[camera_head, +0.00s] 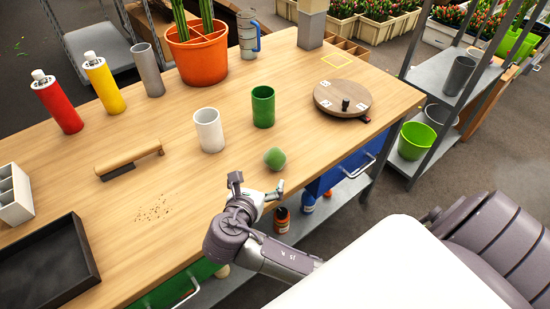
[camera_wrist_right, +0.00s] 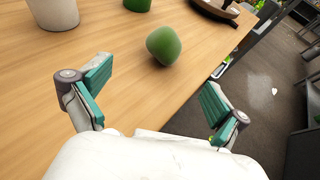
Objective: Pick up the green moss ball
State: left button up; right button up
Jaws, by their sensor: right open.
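The green moss ball (camera_head: 274,158) rests on the wooden table (camera_head: 190,170) near its front edge. It also shows in the right wrist view (camera_wrist_right: 164,45), upper middle, standing apart from other things. My right gripper (camera_head: 257,188) is open and empty just in front of the ball, at the table's front edge. In the right wrist view its two teal-padded fingers (camera_wrist_right: 157,95) are wide apart, and the ball lies ahead of them, not between them. My left gripper is not in view.
A white cup (camera_head: 209,130) and a green cup (camera_head: 263,107) stand just behind the ball. A round wooden board (camera_head: 342,98) lies to the right. A brush (camera_head: 129,158) and a dark tray (camera_head: 45,268) are at the left. An orange pot (camera_head: 197,56) stands at the back.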

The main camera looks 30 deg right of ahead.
aim_at(272, 163)
jog(key=x, duration=0.7)
jog(key=shift+d+f, duration=0.1)
jog(key=shift+d, duration=0.1)
jog(key=x, duration=0.4)
jog(key=shift+d, duration=0.6)
jog(key=shift+w+d+f, duration=0.1)
jog(key=shift+w+d, duration=0.25)
jog(key=shift+w, duration=0.05)
jog(key=c, duration=1.2)
